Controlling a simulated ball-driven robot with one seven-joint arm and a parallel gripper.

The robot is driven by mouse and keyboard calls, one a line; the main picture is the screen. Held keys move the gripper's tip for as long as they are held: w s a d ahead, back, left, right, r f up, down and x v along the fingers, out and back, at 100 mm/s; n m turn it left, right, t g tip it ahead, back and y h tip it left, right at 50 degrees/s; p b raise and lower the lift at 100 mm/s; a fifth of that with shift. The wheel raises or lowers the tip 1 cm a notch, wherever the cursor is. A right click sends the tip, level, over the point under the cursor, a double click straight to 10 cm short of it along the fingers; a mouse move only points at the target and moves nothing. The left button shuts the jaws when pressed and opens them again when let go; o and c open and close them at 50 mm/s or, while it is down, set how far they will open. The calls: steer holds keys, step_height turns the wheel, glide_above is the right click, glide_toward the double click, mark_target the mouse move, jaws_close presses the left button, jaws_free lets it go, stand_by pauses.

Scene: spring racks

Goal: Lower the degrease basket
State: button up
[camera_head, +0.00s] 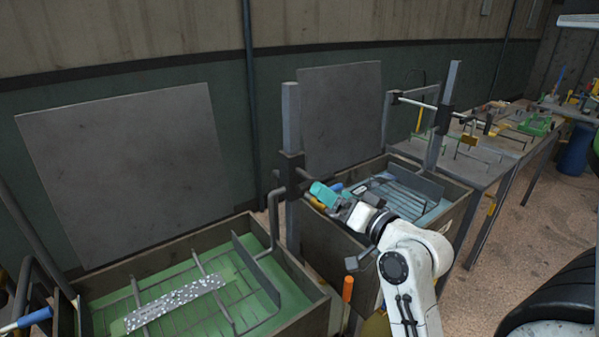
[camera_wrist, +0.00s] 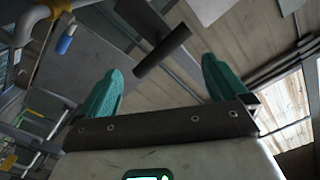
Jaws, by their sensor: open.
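A wire basket (camera_head: 196,262) hangs low over the green liquid of the left tank (camera_head: 317,318), with a long speckled metal plate (camera_head: 175,303) on it; I cannot read any label naming it. A bent bar (camera_head: 273,215) joins it to a dark sliding block (camera_head: 291,172) on an upright post (camera_head: 291,115). My gripper (camera_head: 322,192) has teal fingers and is just right of this block. In the wrist view my gripper (camera_wrist: 160,88) is open, with a dark cylindrical handle (camera_wrist: 162,51) beyond and between the fingertips, apparently not held.
A second tank (camera_head: 452,216) with bluish liquid and a rack stands to the right, partly behind my arm. Its post (camera_head: 444,115) carries a crossbar. An orange handle (camera_head: 347,289) stands beside the left tank. Cluttered benches (camera_head: 480,165) run along the wall.

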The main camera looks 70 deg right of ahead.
mark_target(306, 173)
steer(key=x, duration=1)
steer(key=shift+w+d, duration=0.1)
steer(key=shift+w, duration=0.2)
steer(key=c, duration=1.3)
step_height(306, 173, down, 17)
steer(key=b, duration=1.1)
steer(key=shift+s+r+b, duration=0.15)
steer(key=shift+b, duration=0.15)
steer(key=o, duration=1.3)
steer(key=shift+f, duration=0.25)
steer(key=b+v, duration=0.1)
steer(key=v, duration=0.9)
steer(key=shift+s+r, duration=0.4)
steer(key=shift+s, duration=0.05)
